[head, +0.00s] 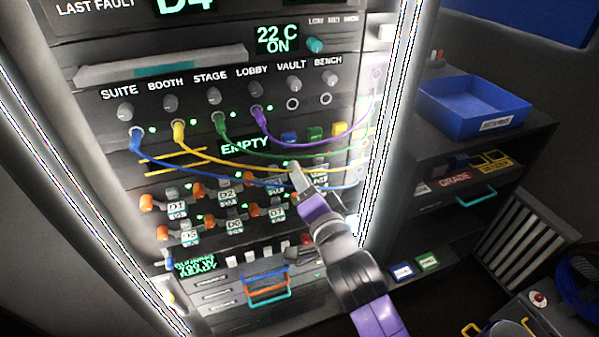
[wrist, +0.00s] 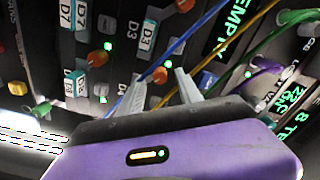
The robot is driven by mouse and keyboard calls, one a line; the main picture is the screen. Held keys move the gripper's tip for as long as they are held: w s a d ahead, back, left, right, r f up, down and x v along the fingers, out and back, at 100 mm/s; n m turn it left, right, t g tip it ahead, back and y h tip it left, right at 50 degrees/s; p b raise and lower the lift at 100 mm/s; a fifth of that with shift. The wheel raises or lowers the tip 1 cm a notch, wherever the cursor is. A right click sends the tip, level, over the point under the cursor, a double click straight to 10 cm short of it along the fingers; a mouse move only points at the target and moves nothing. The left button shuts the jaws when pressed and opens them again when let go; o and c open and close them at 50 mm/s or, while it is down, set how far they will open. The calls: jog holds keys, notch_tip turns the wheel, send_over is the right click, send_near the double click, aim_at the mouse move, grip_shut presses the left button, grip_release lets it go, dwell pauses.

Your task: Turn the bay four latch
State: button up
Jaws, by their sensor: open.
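The bay four latch is an orange knob (wrist: 160,75) beside the label D4 in the wrist view. My gripper (wrist: 158,80) is open, and the knob shows between its two pale fingertips in that picture. I cannot tell whether either finger touches it. In the head view my gripper (head: 297,174) is at the right part of the bay rows and hides bay four. A blue cable (wrist: 190,35) and a yellow cable (wrist: 235,40) run close by the fingers.
The orange knob of bay eight (wrist: 97,58) and the bay three label (wrist: 149,35) are close by. Patch cables, including a green cable (head: 270,149), hang across the panel above the bays. A blue bin (head: 475,112) stands on the shelf at right.

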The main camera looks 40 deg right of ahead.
jog(key=shift+w+d, duration=0.15)
jog(key=shift+w, duration=0.45)
grip_shut()
